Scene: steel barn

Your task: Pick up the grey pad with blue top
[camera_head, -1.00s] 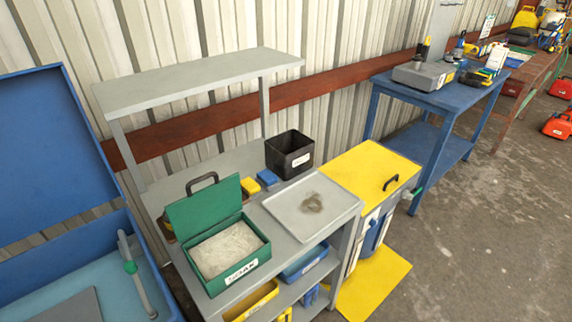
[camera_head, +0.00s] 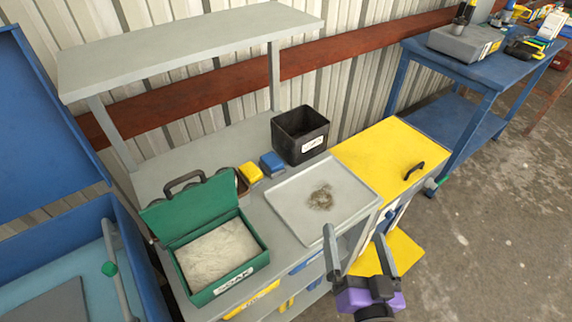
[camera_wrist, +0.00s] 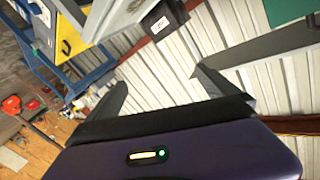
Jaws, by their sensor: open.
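The pad with the blue top (camera_head: 271,163) is small and lies on the grey bench, between a yellow-topped pad and the black bin. Its lower sides are too small to make out well. I cannot pick it out in the wrist view. My gripper (camera_head: 354,233) is open and empty, in front of the bench and to the right of and nearer than the pad, well apart from it. In the wrist view its two fingers (camera_wrist: 160,78) stand apart with nothing between them.
The yellow-topped pad (camera_head: 250,173) lies just left of it. A black bin (camera_head: 301,148) stands to its right. A grey tray (camera_head: 285,211) with a small pile lies in front. An open green box (camera_head: 258,246) marked SOAK stands front left. A raised shelf (camera_head: 190,40) spans behind.

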